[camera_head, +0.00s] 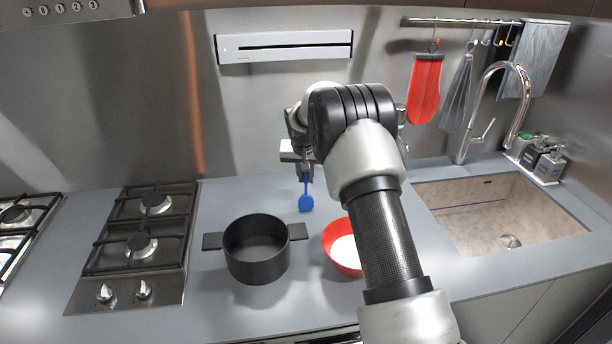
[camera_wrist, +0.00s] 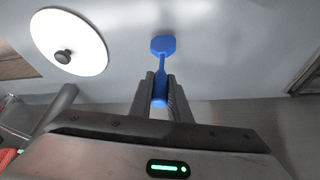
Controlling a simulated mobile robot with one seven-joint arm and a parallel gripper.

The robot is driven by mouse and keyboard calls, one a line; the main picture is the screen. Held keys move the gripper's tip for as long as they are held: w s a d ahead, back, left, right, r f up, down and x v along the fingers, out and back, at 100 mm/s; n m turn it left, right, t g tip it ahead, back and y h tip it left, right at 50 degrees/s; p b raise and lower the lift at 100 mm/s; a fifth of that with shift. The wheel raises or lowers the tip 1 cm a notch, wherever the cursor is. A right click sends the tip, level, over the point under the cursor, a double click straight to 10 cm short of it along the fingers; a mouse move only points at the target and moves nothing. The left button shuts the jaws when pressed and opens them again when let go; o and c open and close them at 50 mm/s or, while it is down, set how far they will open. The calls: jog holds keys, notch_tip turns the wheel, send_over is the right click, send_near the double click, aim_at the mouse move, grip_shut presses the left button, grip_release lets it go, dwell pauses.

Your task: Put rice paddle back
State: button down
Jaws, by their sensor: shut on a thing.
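The blue rice paddle (camera_head: 306,203) hangs with its wide end down above the counter, between the black pot and the wall. My gripper (camera_head: 304,178) is shut on its handle. In the wrist view the paddle (camera_wrist: 163,45) extends away from between the two fingers of my gripper (camera_wrist: 160,88). I cannot tell whether the paddle's tip touches the counter. No holder for the paddle can be made out; my arm hides part of the counter.
A black two-handled pot (camera_head: 257,262) and a red bowl with white inside (camera_head: 330,240) stand in front. A round white lid (camera_wrist: 62,30) shows in the wrist view. A gas hob (camera_head: 140,245) is left, a sink (camera_head: 500,215) right. Red mitt (camera_head: 425,90) hangs from a rail.

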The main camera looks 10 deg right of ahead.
jog(key=c, duration=1.7)
grip_release()
jog(key=shift+f, duration=0.1)
jog(key=shift+o, duration=0.2)
